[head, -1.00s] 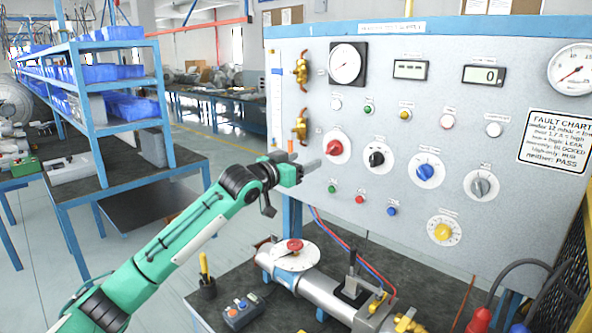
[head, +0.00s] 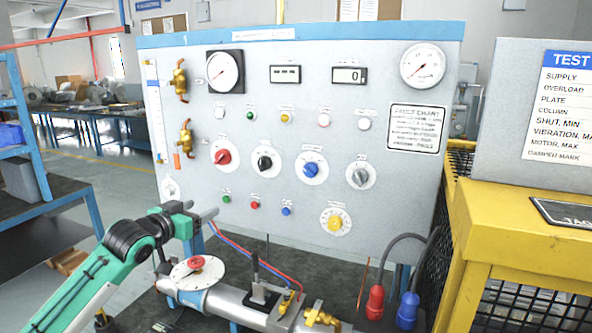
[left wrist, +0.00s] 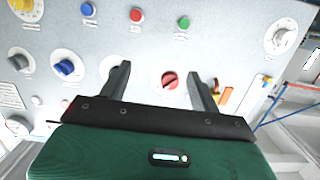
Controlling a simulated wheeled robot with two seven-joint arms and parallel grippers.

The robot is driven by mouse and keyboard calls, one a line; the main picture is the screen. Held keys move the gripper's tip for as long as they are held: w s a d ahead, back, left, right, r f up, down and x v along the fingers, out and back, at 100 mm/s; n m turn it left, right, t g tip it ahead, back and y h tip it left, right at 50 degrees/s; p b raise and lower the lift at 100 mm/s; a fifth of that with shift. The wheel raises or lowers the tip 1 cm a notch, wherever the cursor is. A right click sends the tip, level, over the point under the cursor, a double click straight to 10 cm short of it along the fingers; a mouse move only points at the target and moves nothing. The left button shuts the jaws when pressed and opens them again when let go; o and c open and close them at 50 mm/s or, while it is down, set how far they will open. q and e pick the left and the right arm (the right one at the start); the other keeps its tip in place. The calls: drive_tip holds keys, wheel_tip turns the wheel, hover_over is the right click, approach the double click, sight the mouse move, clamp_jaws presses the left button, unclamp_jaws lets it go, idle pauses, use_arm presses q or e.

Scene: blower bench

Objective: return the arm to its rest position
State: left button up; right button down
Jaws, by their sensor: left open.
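My left arm comes in from the lower left of the head view. Its left gripper (head: 208,215) is in front of the lower left part of the grey test panel (head: 290,220), below the red knob (head: 223,156). In the left wrist view the left gripper (left wrist: 161,85) has its two fingers spread apart with nothing between them. The red knob (left wrist: 169,80) shows beyond the gap, apart from the fingers, and the panel appears upside down there. One finger partly hides the knob beside it. My right gripper is in neither view.
A blower pipe with a red-capped white flange (head: 195,268) lies on the dark bench below the gripper. Brass valves (head: 181,80) stick out at the panel's left edge. A yellow frame (head: 500,215) stands at the right. A blue shelf rack (head: 22,130) stands at the left, with open floor between.

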use_arm(q)
drive_tip(key=s+d+f+g+y, duration=0.1)
drive_tip(key=s+d+f+g, duration=0.25)
drive_tip(key=s+f, duration=0.75)
drive_tip(key=s+d+f+g+y, duration=0.15)
drive_tip(key=s+d+f, duration=0.4)
drive_tip(key=f, duration=0.85)
drive_tip(key=s+a+f+n+g+y, duration=0.15)
drive_tip(key=s+f, duration=0.25)
drive_tip(key=s, duration=0.6)
drive_tip(key=s+a+f+g+y, duration=0.1)
drive_tip(key=s+a+f+g, duration=0.15)
drive_tip(key=s, duration=0.85)
drive_tip(key=s+a+f+n+g+y, duration=0.1)
drive_tip(key=s+f+g, duration=0.3)
drive_tip(key=s, duration=0.6)
drive_tip(key=s+f+x, duration=0.1)
drive_tip(key=s+x, duration=0.2)
drive_tip(key=x, duration=1.2)
drive_tip(key=s+x, duration=0.3)
drive_tip(key=x, duration=1.3)
drive_tip(key=s+a+f+g, duration=0.1)
drive_tip(key=s+a+f, duration=0.2)
drive_tip(key=s+f, duration=1.6)
drive_tip(key=shift+s+a+f, duration=0.2)
drive_tip(key=shift+s+f, duration=0.15)
drive_tip(key=shift+f, duration=0.2)
